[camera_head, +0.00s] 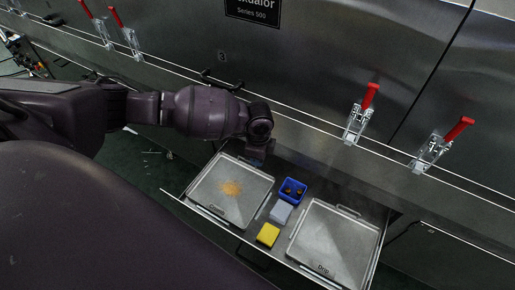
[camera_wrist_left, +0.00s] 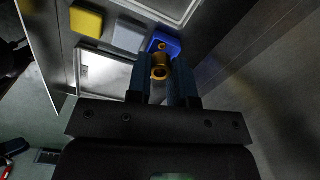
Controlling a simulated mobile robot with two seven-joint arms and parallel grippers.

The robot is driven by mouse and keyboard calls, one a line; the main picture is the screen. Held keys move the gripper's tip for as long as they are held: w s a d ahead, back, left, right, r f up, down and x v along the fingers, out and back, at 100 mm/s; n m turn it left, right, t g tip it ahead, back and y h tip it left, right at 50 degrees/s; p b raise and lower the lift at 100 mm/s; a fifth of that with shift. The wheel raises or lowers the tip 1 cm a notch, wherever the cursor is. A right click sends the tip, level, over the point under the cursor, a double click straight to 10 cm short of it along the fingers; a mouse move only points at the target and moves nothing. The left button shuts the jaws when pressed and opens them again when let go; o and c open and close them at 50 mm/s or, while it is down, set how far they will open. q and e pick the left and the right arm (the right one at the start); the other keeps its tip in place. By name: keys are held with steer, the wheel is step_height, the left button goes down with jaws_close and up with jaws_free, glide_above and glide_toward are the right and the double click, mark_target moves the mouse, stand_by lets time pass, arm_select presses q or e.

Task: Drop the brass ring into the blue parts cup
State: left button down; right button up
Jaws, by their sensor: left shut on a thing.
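The blue parts cup (camera_head: 303,187) sits in the open drawer between two metal trays. Small dark and brass-coloured pieces lie inside it. In the left wrist view the cup (camera_wrist_left: 173,46) shows just beyond my fingertips. My left gripper (camera_head: 256,158) is over the back of the drawer, left of the cup in the head view. In the left wrist view my left gripper (camera_wrist_left: 162,68) is shut on the brass ring (camera_wrist_left: 160,72), which is held between the fingertips. The ring is not visible in the head view. My right gripper is not in view.
A grey block (camera_head: 281,212) and a yellow block (camera_head: 268,235) lie in front of the cup. The left tray (camera_head: 207,186) bears an orange-brown patch; the right tray (camera_head: 335,245) is bare. The dryer's steel wall (camera_head: 300,65) with red-handled clamps (camera_head: 361,113) rises behind.

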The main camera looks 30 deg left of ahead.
arm_select(q)
steer(key=shift+f, duration=0.1)
